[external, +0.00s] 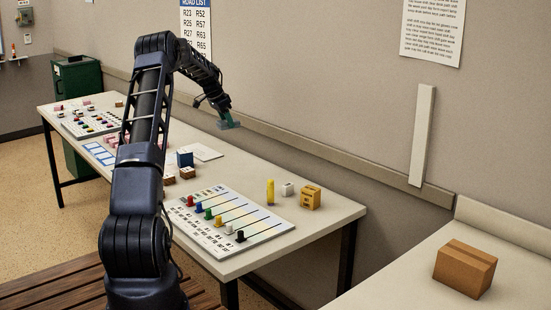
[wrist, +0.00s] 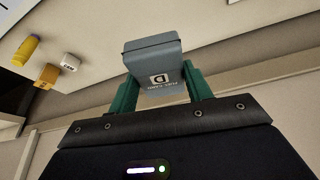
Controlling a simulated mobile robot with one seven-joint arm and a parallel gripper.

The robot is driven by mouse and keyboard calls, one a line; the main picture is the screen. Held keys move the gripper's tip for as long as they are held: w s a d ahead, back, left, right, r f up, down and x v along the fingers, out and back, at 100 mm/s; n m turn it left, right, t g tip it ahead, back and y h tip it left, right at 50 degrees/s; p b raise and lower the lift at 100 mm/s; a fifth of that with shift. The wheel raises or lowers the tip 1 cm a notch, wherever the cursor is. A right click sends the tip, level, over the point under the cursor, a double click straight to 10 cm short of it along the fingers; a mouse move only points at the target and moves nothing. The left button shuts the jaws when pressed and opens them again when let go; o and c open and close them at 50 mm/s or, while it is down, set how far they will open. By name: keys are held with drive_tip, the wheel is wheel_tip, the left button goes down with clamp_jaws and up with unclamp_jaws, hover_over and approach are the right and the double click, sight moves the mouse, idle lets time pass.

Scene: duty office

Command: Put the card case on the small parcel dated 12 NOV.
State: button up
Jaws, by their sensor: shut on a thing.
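My gripper (external: 228,121) is raised above the far side of the long table, near the wall. In the wrist view its green fingers (wrist: 158,78) are shut on a grey-blue card case (wrist: 153,52) with a large D and small print on its face. Small parcels stand on the table: two brown ones with pale tops, one (external: 187,173) near the blue box and one (external: 169,180) beside it. A yellow-orange box (external: 311,197) stands at the right end and shows in the wrist view (wrist: 46,76). I cannot read a 12 NOV date on any of them.
A board with coloured pegs (external: 228,220) lies at the table's near right. A yellow cylinder (external: 270,191) and a white cube (external: 287,189) stand behind it. A blue box (external: 184,159) is mid-table. A larger brown carton (external: 465,268) sits on the separate right-hand table.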

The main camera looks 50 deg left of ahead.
drive_tip(key=w+d+f, duration=0.1)
drive_tip(key=w+d, duration=0.2)
drive_tip(key=d, duration=0.6)
drive_tip(key=w+d, duration=0.4)
drive_tip(key=d, duration=0.6)
drive_tip(key=w+d+f, duration=0.1)
drive_tip(key=w+d, duration=0.2)
drive_tip(key=d, duration=0.6)
wheel_tip(320, 180, up, 21)
drive_tip(key=m+g+h, duration=0.4)
drive_tip(key=m, duration=1.2)
hover_over(472, 255)
drive_tip(key=a, duration=0.2)
drive_tip(key=f, duration=1.9)
drive_tip(key=shift+s+d+f, duration=0.1)
drive_tip(key=shift+d+f, duration=0.15)
drive_tip(key=shift+f, duration=0.15)
drive_tip(key=shift+f, duration=0.1)
